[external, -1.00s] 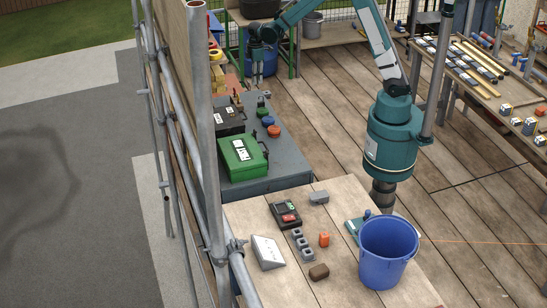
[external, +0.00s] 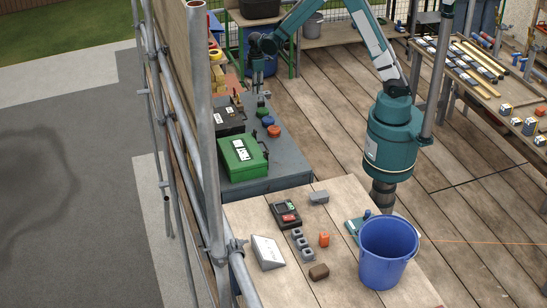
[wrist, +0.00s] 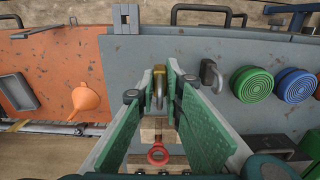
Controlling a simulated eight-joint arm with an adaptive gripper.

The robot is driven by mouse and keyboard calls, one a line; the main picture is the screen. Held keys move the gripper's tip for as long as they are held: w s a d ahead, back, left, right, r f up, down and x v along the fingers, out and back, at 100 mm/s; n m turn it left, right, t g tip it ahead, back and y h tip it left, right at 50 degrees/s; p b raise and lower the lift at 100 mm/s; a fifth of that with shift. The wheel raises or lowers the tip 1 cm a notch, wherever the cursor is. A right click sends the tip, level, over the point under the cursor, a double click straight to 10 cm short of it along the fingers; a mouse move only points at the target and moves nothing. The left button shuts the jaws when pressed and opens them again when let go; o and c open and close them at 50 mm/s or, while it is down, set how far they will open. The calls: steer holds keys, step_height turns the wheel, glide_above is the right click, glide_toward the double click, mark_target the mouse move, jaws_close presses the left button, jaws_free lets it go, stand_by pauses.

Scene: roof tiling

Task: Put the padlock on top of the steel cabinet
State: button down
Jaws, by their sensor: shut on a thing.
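In the wrist view, a brass-coloured padlock (wrist: 159,88) is between the tips of my gripper (wrist: 160,82), which is shut on it. A second, dark grey padlock (wrist: 211,75) lies to the right of the fingers on a grey-blue metal top (wrist: 245,55) with worn paint. This looks like the top of the steel cabinet, which the external view shows as the grey-blue cabinet (external: 287,160). In the external view my gripper (external: 257,80) is at its far end. The held padlock is too small to make out there.
Green (wrist: 252,84) and blue (wrist: 295,85) round lids stand right of the grey padlock. A worn orange top (wrist: 65,65) with a funnel (wrist: 86,99) is at left. A red ring (wrist: 158,153) lies below the fingers. A green case (external: 243,157) and black case (external: 228,119) occupy the cabinet's left side.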

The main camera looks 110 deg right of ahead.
steer(key=shift+f, duration=1.75)
steer(key=shift+f, duration=0.15)
steer(key=c, duration=2.5)
jaws_free()
steer(key=shift+o, duration=0.2)
steer(key=shift+r, duration=0.2)
steer(key=shift+r+p, duration=0.3)
steer(key=shift+r, duration=5.65)
steer(key=shift+a, duration=0.1)
